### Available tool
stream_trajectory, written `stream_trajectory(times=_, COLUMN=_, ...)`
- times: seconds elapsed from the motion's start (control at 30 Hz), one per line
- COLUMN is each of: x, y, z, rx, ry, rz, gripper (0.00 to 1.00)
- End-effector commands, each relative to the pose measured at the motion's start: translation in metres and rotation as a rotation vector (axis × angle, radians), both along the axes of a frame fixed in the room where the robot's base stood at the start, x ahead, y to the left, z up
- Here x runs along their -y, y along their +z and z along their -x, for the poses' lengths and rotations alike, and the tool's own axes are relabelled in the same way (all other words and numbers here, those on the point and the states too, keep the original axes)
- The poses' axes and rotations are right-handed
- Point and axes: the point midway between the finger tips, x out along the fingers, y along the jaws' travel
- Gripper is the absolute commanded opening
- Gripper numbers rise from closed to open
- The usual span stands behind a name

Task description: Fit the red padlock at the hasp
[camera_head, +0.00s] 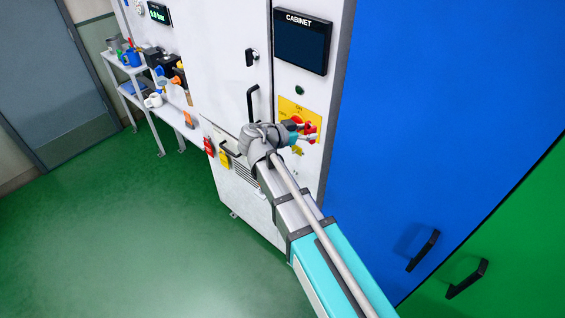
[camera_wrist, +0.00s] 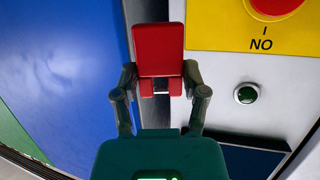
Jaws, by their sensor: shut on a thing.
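The red padlock (camera_wrist: 159,48) is between the two fingers of my gripper (camera_wrist: 160,82) in the wrist view. A short bright metal part shows at its lower edge. In the head view my gripper (camera_head: 293,130) is in front of the yellow switch plate (camera_head: 313,156) on the cabinet, with red parts beside its tip. I cannot tell there which red is padlock and which is switch. The yellow plate (camera_wrist: 215,25) is to the right of the padlock in the wrist view, with a red round part (camera_wrist: 273,5) on it. The hasp cannot be made out.
A green button (camera_head: 300,90) and a dark CABINET display (camera_head: 302,42) are above the plate. A blue door (camera_head: 430,110) and a green door (camera_head: 510,240) stand right. A shelf (camera_head: 118,85) with tools stands left. The green floor is clear.

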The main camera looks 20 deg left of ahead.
Motion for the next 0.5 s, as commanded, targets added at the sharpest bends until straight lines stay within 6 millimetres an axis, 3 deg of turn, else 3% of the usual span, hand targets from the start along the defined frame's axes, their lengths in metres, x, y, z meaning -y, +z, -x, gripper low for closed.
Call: stream_trajectory(times=0.5, x=0.013, y=-0.006, z=-0.009, rx=0.0, ry=-0.02, rz=0.0, gripper=0.0)
